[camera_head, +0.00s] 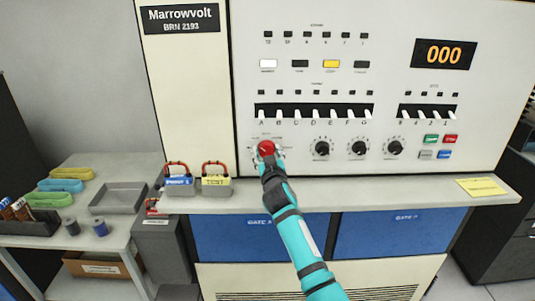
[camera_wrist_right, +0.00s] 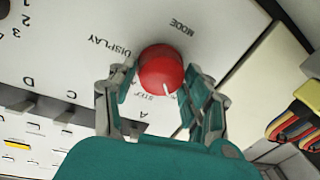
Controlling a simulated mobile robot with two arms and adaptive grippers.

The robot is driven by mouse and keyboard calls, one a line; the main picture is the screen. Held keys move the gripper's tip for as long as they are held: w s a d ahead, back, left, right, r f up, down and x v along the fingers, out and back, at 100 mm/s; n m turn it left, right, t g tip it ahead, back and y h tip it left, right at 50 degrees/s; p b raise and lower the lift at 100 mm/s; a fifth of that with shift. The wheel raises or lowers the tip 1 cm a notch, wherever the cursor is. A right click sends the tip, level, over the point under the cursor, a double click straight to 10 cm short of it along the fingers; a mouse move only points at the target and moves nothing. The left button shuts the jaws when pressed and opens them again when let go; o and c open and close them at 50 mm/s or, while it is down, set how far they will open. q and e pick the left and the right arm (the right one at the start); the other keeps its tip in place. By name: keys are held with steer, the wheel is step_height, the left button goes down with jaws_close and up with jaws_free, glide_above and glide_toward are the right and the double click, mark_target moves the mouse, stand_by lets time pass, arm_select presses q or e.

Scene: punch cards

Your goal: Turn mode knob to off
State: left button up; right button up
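The mode knob is a round red knob (camera_head: 266,148) at the lower left of the cream console panel. In the right wrist view the red knob (camera_wrist_right: 161,72) sits under the word MODE, with a white pointer mark towards its lower right edge. DISPLAY is printed to its left; a smaller label beside it is partly covered. My right gripper (camera_head: 268,158) is at the knob. In the wrist view its two fingers (camera_wrist_right: 160,80) lie on either side of the knob, close against it with no clear gap. My left gripper is not in view.
Black knobs (camera_head: 322,148) stand right of the red knob, below a row of white levers (camera_head: 315,112). A side table (camera_head: 140,170) with a grey tray stands at left.

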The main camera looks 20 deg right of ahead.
steer(key=c, duration=0.6)
steer(key=shift+c, duration=0.2)
steer(key=shift+n, duration=0.3)
steer(key=n+p, duration=0.2)
steer(key=n, duration=0.1)
steer(key=shift+r+n, duration=0.15)
steer(key=shift+n, duration=0.15)
steer(key=shift+a+n+g+p, duration=0.1)
steer(key=shift+n+g+p, duration=0.6)
steer(key=shift+n, duration=1.4)
steer(key=o, duration=1.2)
